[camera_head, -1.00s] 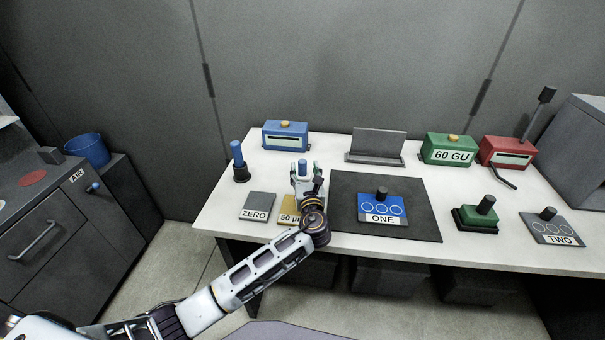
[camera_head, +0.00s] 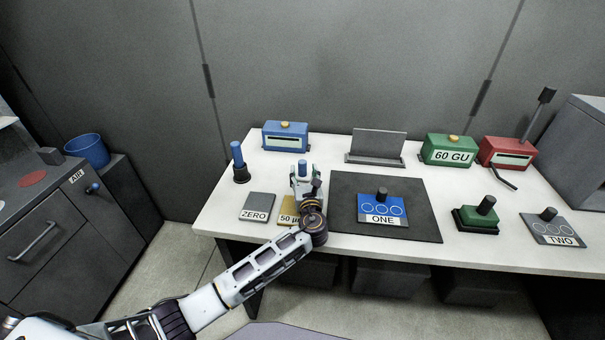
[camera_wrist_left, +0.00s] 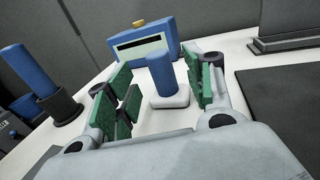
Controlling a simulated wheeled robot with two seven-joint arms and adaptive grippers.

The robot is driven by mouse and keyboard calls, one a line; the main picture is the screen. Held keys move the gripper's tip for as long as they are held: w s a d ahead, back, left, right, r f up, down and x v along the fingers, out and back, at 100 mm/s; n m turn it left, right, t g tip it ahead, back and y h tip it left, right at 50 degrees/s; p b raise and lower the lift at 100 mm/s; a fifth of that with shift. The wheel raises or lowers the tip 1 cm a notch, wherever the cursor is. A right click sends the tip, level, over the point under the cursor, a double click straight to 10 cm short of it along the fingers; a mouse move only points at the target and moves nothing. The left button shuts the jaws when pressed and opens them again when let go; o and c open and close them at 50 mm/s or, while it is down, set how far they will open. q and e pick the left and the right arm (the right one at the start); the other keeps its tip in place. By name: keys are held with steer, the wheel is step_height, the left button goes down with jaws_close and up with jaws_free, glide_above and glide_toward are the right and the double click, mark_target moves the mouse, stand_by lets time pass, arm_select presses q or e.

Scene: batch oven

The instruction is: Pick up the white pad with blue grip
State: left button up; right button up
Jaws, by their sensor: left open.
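The white pad with blue grip (camera_wrist_left: 168,101) stands upright on the white table in the left wrist view. Its blue grip rises between the green-padded fingers of my left gripper (camera_wrist_left: 159,84), a little beyond them or level with them; I cannot tell exactly. The fingers are open, with a gap showing on both sides of the grip. In the head view the blue grip (camera_head: 302,166) shows just behind my left gripper (camera_head: 302,182), which hides the pad's base. My right gripper is in neither view.
A blue box gauge (camera_head: 285,136) stands behind the pad. A blue-handled tool in a dark holder (camera_head: 241,174) is to the left. ZERO (camera_head: 257,206) and 50 µm (camera_head: 287,210) plates lie in front. A dark mat (camera_head: 420,225) with the blue ONE panel (camera_head: 381,208) is to the right.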

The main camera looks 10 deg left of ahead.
mark_target(303, 168)
arm_select(q)
steer(key=shift+x, duration=2.6)
steer(key=shift+c, duration=0.3)
jaws_close()
